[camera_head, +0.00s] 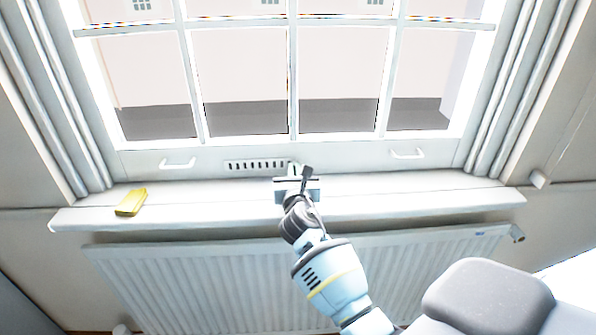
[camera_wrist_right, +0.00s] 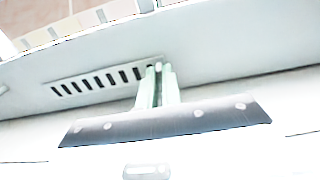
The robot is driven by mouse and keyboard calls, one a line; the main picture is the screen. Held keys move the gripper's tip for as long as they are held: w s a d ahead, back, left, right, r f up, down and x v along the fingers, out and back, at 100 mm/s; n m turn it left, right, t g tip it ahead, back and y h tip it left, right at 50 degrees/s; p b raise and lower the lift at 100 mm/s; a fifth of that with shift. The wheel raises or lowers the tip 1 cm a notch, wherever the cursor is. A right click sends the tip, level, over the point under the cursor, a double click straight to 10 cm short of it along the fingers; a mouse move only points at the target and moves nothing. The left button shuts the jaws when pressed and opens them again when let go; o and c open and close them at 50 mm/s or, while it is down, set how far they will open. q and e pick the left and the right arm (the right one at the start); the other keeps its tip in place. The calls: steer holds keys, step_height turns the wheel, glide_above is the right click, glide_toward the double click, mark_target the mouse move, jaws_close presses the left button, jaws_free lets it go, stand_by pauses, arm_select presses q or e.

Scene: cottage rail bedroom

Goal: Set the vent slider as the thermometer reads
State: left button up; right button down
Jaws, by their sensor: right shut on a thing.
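The slotted vent (camera_head: 257,165) is in the bottom rail of the window, above the sill. Its row of dark slots also shows in the wrist view (camera_wrist_right: 95,84). My right gripper (camera_head: 292,170) is at the vent's right end. In the wrist view its two pale fingers (camera_wrist_right: 156,72) are close together at the rightmost slots, shut on the vent slider's knob. The fingers hide most of the knob. I cannot make out a thermometer in either view. My left gripper is not in view.
A yellow block (camera_head: 131,201) lies on the left of the white sill (camera_head: 400,195). A white radiator (camera_head: 200,280) is below the sill. Two white window handles (camera_head: 178,163) flank the vent. The sill to the right of my arm is clear.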

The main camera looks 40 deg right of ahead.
steer(key=shift+w+a, duration=0.25)
steer(key=shift+a, duration=0.2)
steer(key=c, duration=1.6)
jaws_free()
steer(key=shift+a, duration=0.1)
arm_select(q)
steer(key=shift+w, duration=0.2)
arm_select(e)
steer(key=shift+o, duration=0.2)
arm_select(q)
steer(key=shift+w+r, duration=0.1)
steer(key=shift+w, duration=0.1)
arm_select(e)
steer(key=shift+s, duration=0.1)
steer(key=p+v, duration=0.1)
steer(key=v, duration=0.5)
steer(key=shift+s+a, duration=0.15)
steer(key=shift+s, duration=0.15)
steer(key=shift+s+a, duration=0.3)
steer(key=shift+s, duration=0.1)
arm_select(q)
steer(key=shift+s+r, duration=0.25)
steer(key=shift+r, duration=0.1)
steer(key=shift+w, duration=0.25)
